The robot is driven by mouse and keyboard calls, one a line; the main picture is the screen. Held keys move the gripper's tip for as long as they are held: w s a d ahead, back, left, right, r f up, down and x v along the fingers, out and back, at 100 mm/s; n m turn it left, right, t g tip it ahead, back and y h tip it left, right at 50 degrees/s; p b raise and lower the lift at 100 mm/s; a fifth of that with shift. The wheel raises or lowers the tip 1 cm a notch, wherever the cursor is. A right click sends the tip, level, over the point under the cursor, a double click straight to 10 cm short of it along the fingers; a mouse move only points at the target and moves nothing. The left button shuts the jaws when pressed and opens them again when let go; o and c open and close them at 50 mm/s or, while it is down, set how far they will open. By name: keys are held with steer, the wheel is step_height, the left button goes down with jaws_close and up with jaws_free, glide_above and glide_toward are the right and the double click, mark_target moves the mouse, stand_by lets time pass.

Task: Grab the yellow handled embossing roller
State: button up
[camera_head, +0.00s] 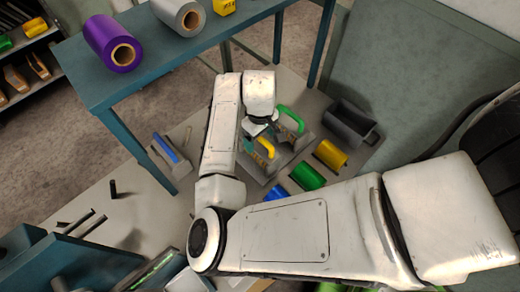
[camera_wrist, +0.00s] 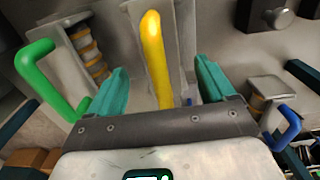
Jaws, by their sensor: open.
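The yellow-handled embossing roller (camera_head: 266,147) lies on the bench, partly hidden by my arm in the head view. In the wrist view its yellow handle (camera_wrist: 154,50) runs up the picture between my fingers. My gripper (camera_wrist: 162,85) is open, with one teal finger on each side of the handle and a visible gap to both. Whether the fingers are level with the handle or above it, I cannot tell. In the head view my gripper (camera_head: 260,124) is mostly hidden by the wrist.
A green-handled roller (camera_head: 291,118) and a blue-handled one (camera_head: 170,148) flank it. Yellow (camera_head: 330,154), green (camera_head: 307,177) and blue (camera_head: 275,193) foil rolls lie nearby, beside a dark grey bin (camera_head: 346,122). A raised teal shelf (camera_head: 145,72) holds a purple roll (camera_head: 112,45) and a silver roll (camera_head: 178,15).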

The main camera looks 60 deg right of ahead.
mark_target(260, 146)
steer(key=shift+f, duration=1.55)
jaws_close()
steer(key=shift+w+r, duration=0.1)
